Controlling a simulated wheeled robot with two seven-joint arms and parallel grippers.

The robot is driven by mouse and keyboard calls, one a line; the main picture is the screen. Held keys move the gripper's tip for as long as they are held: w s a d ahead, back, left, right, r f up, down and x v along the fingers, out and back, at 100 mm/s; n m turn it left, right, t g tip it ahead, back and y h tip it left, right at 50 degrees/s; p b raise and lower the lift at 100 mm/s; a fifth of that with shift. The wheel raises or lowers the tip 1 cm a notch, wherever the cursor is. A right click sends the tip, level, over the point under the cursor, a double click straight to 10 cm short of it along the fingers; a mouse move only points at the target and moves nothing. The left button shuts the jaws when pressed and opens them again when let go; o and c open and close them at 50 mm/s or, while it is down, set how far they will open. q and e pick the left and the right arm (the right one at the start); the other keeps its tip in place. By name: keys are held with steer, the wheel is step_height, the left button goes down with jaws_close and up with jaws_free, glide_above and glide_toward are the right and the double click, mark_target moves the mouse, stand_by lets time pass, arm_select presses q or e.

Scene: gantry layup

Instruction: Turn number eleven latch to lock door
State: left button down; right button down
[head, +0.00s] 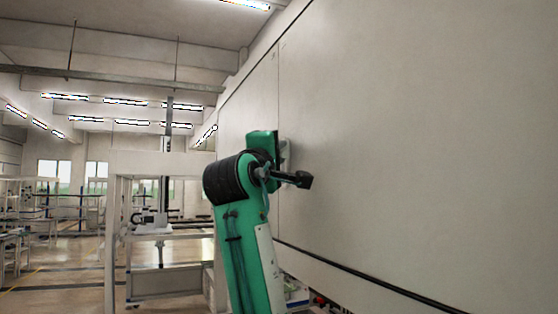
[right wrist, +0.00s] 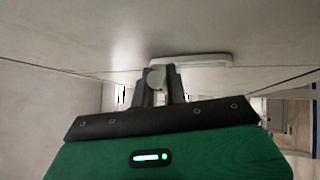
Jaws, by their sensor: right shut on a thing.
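The door (head: 400,130) is a large pale panel wall on the right in the head view. In the right wrist view, a light oblong latch plate (right wrist: 205,61) sits on the pale panel near a dark seam. A rounded grey latch knob (right wrist: 155,78) shows between the two dark fingers of my right gripper (right wrist: 160,85), which is shut on it. In the head view my green right arm mostly hides this contact, and only a pale edge of the latch shows beside the panel. No number is readable on it. My left gripper is in neither view.
The pale panel stands close along my right side, with a vertical seam near the latch and a dark line along its lower edge. A white frame structure (head: 160,163) stands behind to the left. The floor (head: 60,285) at lower left looks open.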

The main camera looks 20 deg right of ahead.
steer(key=shift+w+f+m+g+h+b, duration=0.2)
steer(key=shift+f+m+h+b, duration=0.15)
steer(key=shift+m+h+b, duration=0.6)
steer(key=shift+w+f+m+g+h+b, duration=0.2)
steer(key=shift+f+m+h+b, duration=0.2)
steer(key=shift+m+h+b, duration=0.5)
steer(key=shift+w+f+m+g+h+b, duration=0.3)
steer(key=shift+m+h+b, duration=0.35)
steer(key=shift+m, duration=0.6)
steer(key=shift+s, duration=0.1)
steer(key=c, duration=1.4)
jaws_free()
steer(key=b+v, duration=0.7)
steer(key=v, duration=0.7)
steer(key=shift+d+f, duration=0.15)
steer(key=shift+c, duration=0.5)
